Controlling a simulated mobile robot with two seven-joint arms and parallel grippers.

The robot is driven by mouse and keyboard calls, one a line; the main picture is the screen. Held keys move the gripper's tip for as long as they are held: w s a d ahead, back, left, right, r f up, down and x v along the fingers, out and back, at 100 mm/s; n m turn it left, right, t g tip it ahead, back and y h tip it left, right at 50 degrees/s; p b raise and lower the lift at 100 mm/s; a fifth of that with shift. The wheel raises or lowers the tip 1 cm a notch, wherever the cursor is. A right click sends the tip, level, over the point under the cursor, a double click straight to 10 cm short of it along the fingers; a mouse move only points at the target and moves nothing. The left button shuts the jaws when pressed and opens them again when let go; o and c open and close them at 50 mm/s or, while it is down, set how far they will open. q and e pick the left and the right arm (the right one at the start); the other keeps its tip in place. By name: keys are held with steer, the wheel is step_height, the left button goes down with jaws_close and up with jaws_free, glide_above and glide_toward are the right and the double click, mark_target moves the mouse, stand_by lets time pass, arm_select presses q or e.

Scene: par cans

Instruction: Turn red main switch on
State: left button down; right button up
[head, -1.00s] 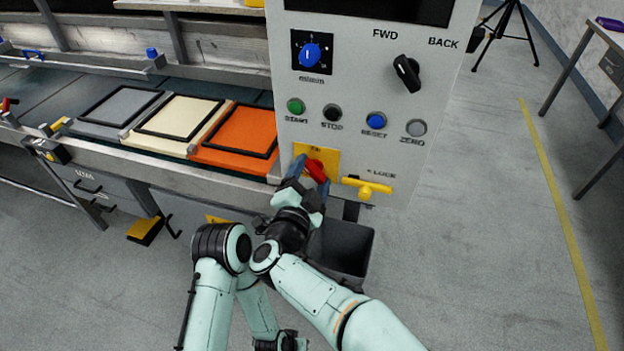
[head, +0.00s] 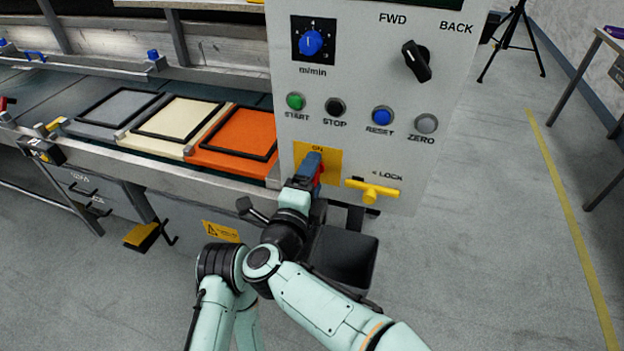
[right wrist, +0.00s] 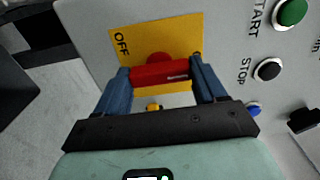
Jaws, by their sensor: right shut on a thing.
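The red main switch (head: 319,172) sits on a yellow plate (head: 332,162) on the grey control panel. In the head view, ON is printed at the top of the plate. In the right wrist view, the red handle (right wrist: 160,73) spans between my two blue fingers, and OFF stands at the plate's left edge. The handle lies roughly upright on the panel, in line with the ON mark. My right gripper (head: 308,168) is shut on the handle and hides much of it. My left gripper is out of view.
A yellow lock handle (head: 371,190) is close to the right of the switch. Several buttons, including the green START (head: 295,101), sit above. A dark bin (head: 345,257) stands below the panel. A conveyor with framed panels, one orange (head: 238,130), lies to the left.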

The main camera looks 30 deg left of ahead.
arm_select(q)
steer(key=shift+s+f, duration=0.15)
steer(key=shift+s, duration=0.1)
arm_select(e)
steer(key=shift+r+m, duration=0.15)
steer(key=shift+m, duration=0.15)
steer(key=o, duration=1)
steer(key=shift+o, duration=0.2)
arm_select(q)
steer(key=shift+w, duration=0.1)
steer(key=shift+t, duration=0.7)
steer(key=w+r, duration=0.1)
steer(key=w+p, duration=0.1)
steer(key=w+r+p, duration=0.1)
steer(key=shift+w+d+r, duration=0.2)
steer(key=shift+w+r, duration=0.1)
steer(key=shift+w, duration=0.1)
arm_select(e)
steer(key=v, duration=1.3)
steer(key=shift+s, duration=0.15)
